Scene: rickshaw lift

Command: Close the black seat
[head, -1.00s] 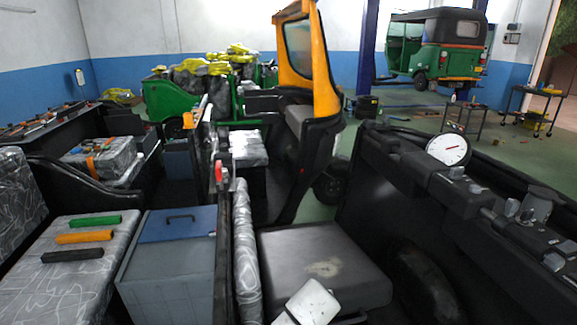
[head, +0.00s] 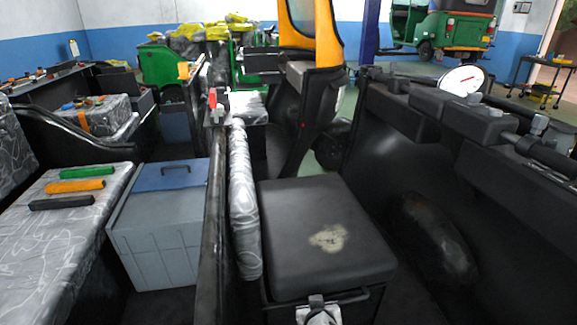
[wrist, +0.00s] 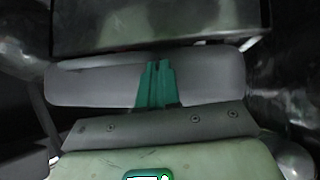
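The black seat (head: 322,236) has a pale worn patch and is in the middle of the head view. Its cushion lies over a dark base, and a dark gap and a thin bar show under its front edge. I cannot tell whether it rests fully down. My gripper (head: 318,312) is only partly in view at the bottom edge, just in front of the seat. In the wrist view, the green fingers of my gripper (wrist: 156,82) are together with nothing visible between them. A dark flat-faced body (wrist: 155,25) lies beyond them, probably the seat or its base.
A grey box with a blue lid (head: 165,220) stands left of the seat, behind a dark rail and a silver-wrapped roll (head: 242,200). A black body panel with a white gauge (head: 463,80) borders the right. Coloured rolls (head: 80,185) lie on the left bench.

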